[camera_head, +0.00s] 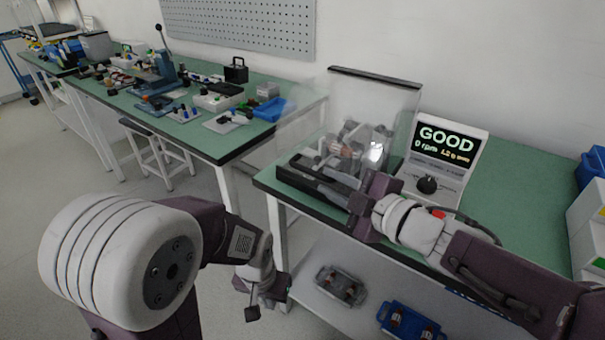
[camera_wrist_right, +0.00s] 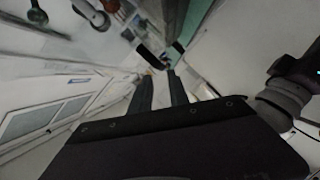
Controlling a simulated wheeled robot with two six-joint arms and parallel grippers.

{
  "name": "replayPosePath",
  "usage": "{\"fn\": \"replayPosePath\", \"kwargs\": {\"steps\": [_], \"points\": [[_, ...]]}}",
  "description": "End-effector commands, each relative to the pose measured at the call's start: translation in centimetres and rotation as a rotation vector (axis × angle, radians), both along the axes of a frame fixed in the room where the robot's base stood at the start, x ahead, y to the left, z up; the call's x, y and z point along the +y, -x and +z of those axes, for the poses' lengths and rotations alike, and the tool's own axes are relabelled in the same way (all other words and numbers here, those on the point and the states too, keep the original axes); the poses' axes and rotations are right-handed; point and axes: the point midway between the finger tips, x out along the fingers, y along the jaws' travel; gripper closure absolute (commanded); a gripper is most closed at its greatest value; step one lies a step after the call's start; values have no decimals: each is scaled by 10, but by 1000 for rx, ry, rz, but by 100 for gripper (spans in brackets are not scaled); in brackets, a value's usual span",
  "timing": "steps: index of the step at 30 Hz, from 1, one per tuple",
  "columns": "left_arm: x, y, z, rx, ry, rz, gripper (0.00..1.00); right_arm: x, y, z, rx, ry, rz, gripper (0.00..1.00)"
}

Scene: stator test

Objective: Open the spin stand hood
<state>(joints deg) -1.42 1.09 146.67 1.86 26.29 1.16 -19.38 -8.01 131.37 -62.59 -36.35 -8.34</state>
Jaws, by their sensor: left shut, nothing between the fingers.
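The spin stand's clear hood (camera_head: 372,100) stands upright on the near bench, with a dark bar (camera_head: 375,77) along its top edge. It looks swung up, though its clear walls make the exact angle hard to tell. Metal stand parts (camera_head: 352,147) show at its foot. My right gripper (camera_head: 285,168) reaches in from the right, low in front of the stand. Its two long fingers are apart and appear empty, also in the right wrist view (camera_wrist_right: 164,88). My left gripper (camera_head: 262,298) hangs shut and empty beside the bench's front left leg, below the top.
A display box (camera_head: 440,150) reading GOOD, with a dark knob, stands right of the hood. A grey tray (camera_head: 341,286) and a blue tray (camera_head: 408,322) sit on the lower shelf. A cluttered green bench (camera_head: 225,143) runs along the wall at left.

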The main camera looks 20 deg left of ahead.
Motion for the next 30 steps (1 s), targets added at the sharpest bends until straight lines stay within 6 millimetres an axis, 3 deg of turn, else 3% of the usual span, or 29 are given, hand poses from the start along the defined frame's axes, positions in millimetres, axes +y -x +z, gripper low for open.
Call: {"fn": "replayPosePath", "kwargs": {"steps": [13, 24, 27, 30], "points": [[0, 0, -28, 0, 0, 0, 100, 60, -47, -20, 2, 1, 0, 78], [0, 0, -29, 0, 0, 0, 100, 68, -54, -19, 1, 0, -3, 78], [0, 0, -29, 0, 0, 0, 100, 68, -54, -19, 1, 0, -3, 100], [0, 0, -29, 0, 0, 0, 100, 68, -54, -19, 1, 0, -3, 100]]}}
